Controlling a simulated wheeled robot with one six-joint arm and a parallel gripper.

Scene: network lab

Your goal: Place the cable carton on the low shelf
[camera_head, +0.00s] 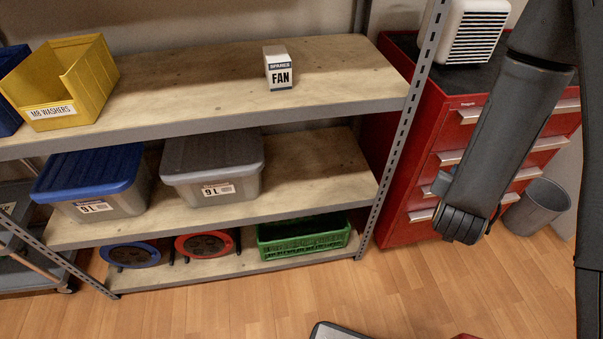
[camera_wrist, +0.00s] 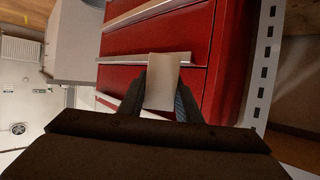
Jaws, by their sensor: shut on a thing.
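In the wrist view a plain pale carton (camera_wrist: 163,80), taken as the cable carton, is between the two dark fingers of my gripper (camera_wrist: 160,100). My gripper is shut on it, and no label is readable. Red drawer fronts lie behind it. In the head view my arm hangs at the right in front of the red cabinet, and the carton cannot be made out. The shelf rack stands to the left. Its lowest board (camera_head: 232,266) is just above the floor, and its middle board (camera_head: 325,180) has bare wood at the right.
The top board (camera_head: 190,85) holds a yellow bin (camera_head: 85,80) and a FAN box (camera_head: 278,75). Blue-lidded (camera_head: 95,180) and grey-lidded (camera_head: 212,165) boxes stand on the middle board. Two reels and a green crate (camera_head: 303,238) fill much of the lowest. A rack post (camera_head: 400,130) stands beside the cabinet (camera_head: 400,225).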

